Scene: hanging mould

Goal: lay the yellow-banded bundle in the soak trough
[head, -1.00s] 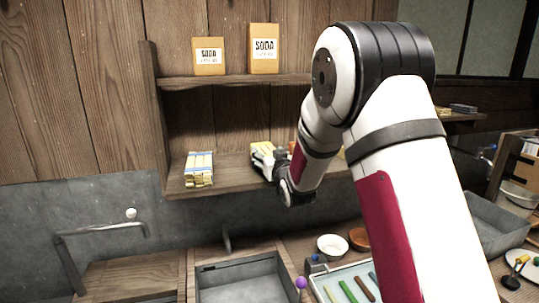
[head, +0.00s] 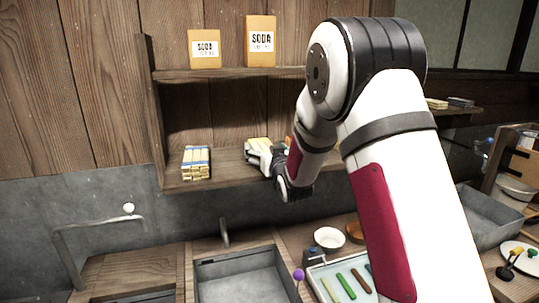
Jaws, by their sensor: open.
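A pale bundle with a yellowish top (head: 258,143) lies on the lower shelf, partly hidden behind my gripper; its band is not clear. My gripper (head: 254,158) is open in front of this bundle, its fingers close to it; I cannot tell whether they touch. Two grey basins are in view: one sunk in the counter at front centre (head: 207,268), and a box-like one at the right (head: 487,217). I cannot tell for sure which is the soak trough. The visible floor of the front basin is bare.
A blue-banded bundle (head: 196,163) lies left on the shelf (head: 226,170). Two soda boxes (head: 205,49) (head: 260,41) stand above. A tap (head: 224,232), a white bowl (head: 329,239) and a tray of coloured sticks (head: 320,272) are below. My arm hides the shelf's right part.

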